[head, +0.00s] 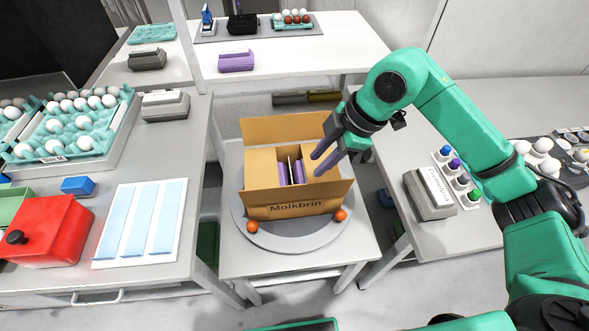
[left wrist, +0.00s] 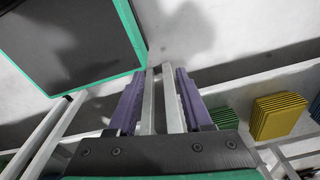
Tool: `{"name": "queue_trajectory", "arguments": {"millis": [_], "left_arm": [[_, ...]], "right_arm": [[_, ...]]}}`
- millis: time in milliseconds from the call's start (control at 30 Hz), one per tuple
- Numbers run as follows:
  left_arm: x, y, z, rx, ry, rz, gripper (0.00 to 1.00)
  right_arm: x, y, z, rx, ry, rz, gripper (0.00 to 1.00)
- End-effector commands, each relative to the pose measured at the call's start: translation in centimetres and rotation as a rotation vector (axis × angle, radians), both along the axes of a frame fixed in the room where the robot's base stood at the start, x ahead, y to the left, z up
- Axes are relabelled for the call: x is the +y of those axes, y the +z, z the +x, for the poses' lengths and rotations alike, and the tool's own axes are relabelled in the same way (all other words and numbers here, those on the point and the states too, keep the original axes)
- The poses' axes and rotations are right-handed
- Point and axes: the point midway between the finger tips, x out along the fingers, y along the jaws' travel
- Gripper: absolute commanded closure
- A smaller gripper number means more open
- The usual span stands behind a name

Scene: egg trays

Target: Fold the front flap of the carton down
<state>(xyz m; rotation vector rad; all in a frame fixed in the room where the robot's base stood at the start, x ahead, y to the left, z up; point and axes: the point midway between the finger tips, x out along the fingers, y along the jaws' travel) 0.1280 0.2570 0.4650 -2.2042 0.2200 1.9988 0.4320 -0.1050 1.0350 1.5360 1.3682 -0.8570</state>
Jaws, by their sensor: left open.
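The brown cardboard carton (head: 262,171) stands open on a round grey turntable (head: 292,238). Its back flap (head: 283,129) stands up. Its front side, marked "Molkbrin" (head: 297,206), faces me; the front flap appears spread outward, but I cannot tell exactly where flap and wall meet. Purple items (head: 299,172) and a pale divider show inside. My right gripper (head: 314,166) is open and empty over the carton's right side, its purple fingers apart. My left gripper (left wrist: 160,72) is out of the head view; in the left wrist view its fingers are apart with nothing held.
Two orange balls, left (head: 252,226) and right (head: 341,215), lie on the turntable near the carton's front corners. The left table holds egg trays (head: 100,118), a red box (head: 50,235) and blue strips (head: 137,222). The right table holds a grey labelled box (head: 430,194).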

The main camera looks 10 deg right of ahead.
Motion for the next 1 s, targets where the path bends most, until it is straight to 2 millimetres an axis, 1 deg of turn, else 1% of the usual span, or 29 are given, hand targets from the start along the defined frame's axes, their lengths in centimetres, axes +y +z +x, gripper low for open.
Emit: {"name": "queue_trajectory", "arguments": {"millis": [67, 167, 200, 267, 367, 500, 633, 867, 900, 967, 1000], "left_arm": [[0.1, 0.3, -0.8, 0.013, 0.000, 0.001, 0.50], [0.1, 0.8, -1.8, 0.029, 0.001, 0.003, 0.50], [0.2, 1.0, -2.1, 0.034, 0.001, 0.003, 0.50], [0.2, 1.3, -2.4, 0.039, 0.001, 0.004, 0.50], [0.2, 1.8, -2.3, 0.038, 0.001, 0.004, 0.50], [0.1, 2.3, -1.1, 0.019, 0.001, 0.003, 0.50], [0.1, 2.5, -0.2, 0.003, 0.001, 0.001, 0.50], [0.1, 2.4, -0.6, 0.011, 0.001, 0.002, 0.50], [0.1, 2.4, -0.7, 0.012, 0.001, 0.001, 0.50], [0.1, 2.4, -0.8, 0.013, 0.001, 0.002, 0.50], [0.1, 2.4, -0.8, 0.013, 0.001, 0.002, 0.50]], "right_arm": [[0.6, -1.1, 0.1, 0.006, 0.003, 0.003, 0.66], [1.6, -3.2, 0.4, 0.007, 0.005, 0.005, 0.66], [2.0, -4.2, 0.6, 0.007, 0.004, 0.005, 0.66], [2.7, -5.7, 0.8, 0.007, 0.004, 0.007, 0.66], [3.7, -8.2, 1.3, 0.007, 0.004, 0.007, 0.66], [4.9, -10.9, 1.8, 0.005, 0.005, 0.008, 0.66], [5.4, -12.3, 2.0, 0.002, 0.004, 0.007, 0.66], [5.5, -12.6, 2.0, 0.001, 0.005, 0.007, 0.66], [5.4, -12.6, 2.0, 0.001, 0.005, 0.007, 0.69], [5.4, -12.6, 2.1, 0.001, 0.005, 0.007, 0.92], [5.4, -12.6, 2.1, 0.001, 0.005, 0.007, 1.00]]}}
